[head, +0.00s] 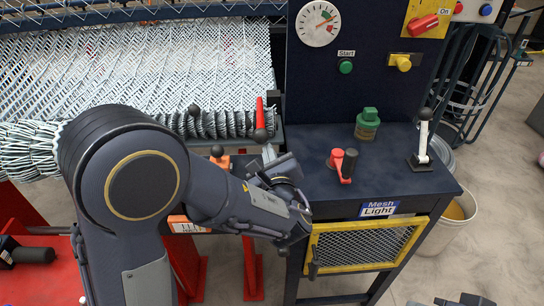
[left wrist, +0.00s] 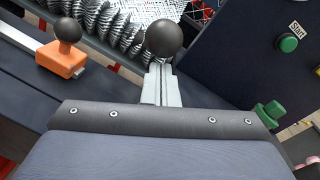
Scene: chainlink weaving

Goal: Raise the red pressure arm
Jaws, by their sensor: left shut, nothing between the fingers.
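The red pressure arm (head: 260,113) stands at the right end of the mesh roll in the head view, with a black ball knob (head: 260,135) at its near end. My left gripper (head: 268,153) is just in front of that knob, its fingers shut and empty. In the left wrist view the shut fingers (left wrist: 161,80) point at the black knob (left wrist: 164,38), which overlaps their tips. I cannot tell whether they touch. The red part of the arm is hidden behind the knob there.
An orange block with a black knob (left wrist: 62,60) sits left of the fingers. The woven mesh (head: 150,60) and its roll lie behind. To the right, a dark console carries a green Start button (head: 345,67), a red-and-black handle (head: 342,163) and a white lever (head: 423,140).

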